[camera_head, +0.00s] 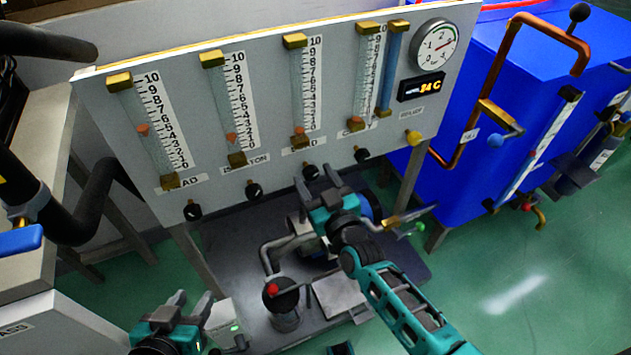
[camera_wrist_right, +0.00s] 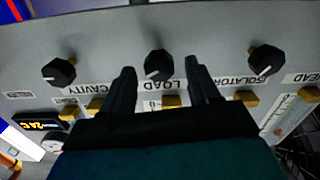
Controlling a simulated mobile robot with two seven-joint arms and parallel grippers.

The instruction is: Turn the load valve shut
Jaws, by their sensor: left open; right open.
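The load valve is a black knob (camera_head: 311,172) on the lower edge of the grey panel, third from the left. In the right wrist view, which is upside down, the load knob (camera_wrist_right: 158,65) sits by the LOAD label with a pale mark on its face. My right gripper (camera_head: 323,180) is open just below and in front of this knob. In the wrist view its fingertips (camera_wrist_right: 159,68) lie on either side of the knob; I cannot tell whether they touch it. My left gripper (camera_head: 190,303) is open and empty at the lower left, far from the panel knobs.
The isolator knob (camera_wrist_right: 265,60) and cavity knob (camera_wrist_right: 58,72) flank the load knob. Flow tubes with scales rise above. A pump with a red-tipped handle (camera_head: 272,290) stands on the dark base plate below. A blue tank (camera_head: 500,110) is at right.

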